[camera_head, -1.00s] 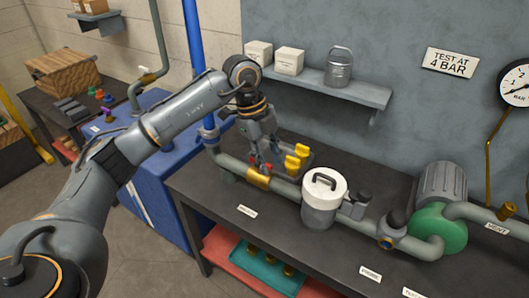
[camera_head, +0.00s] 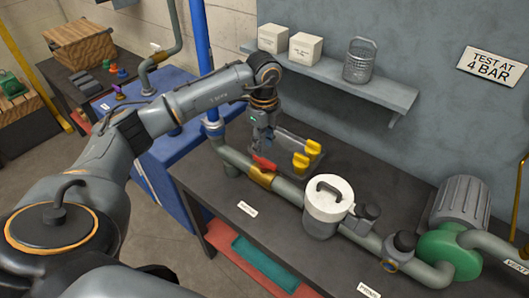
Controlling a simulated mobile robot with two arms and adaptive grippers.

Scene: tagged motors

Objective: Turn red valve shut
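The red valve handle (camera_head: 264,162) sits on top of the pipe, above a brass-coloured valve body (camera_head: 261,178), near the left end of the dark bench. My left gripper (camera_head: 262,145) points down just above and behind the red handle, and its fingers partly overlap it in the picture. The fingers are small and dark here, so I cannot tell whether they touch the handle or how far apart they are. My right gripper is not in view.
Two yellow pieces (camera_head: 307,155) lie in a grey tray (camera_head: 285,140) right of my gripper. A white-lidded canister (camera_head: 328,205) and a green pump (camera_head: 450,252) stand along the pipe. A shelf (camera_head: 385,93) overhangs the bench's back. A blue vertical pipe (camera_head: 198,40) rises at left.

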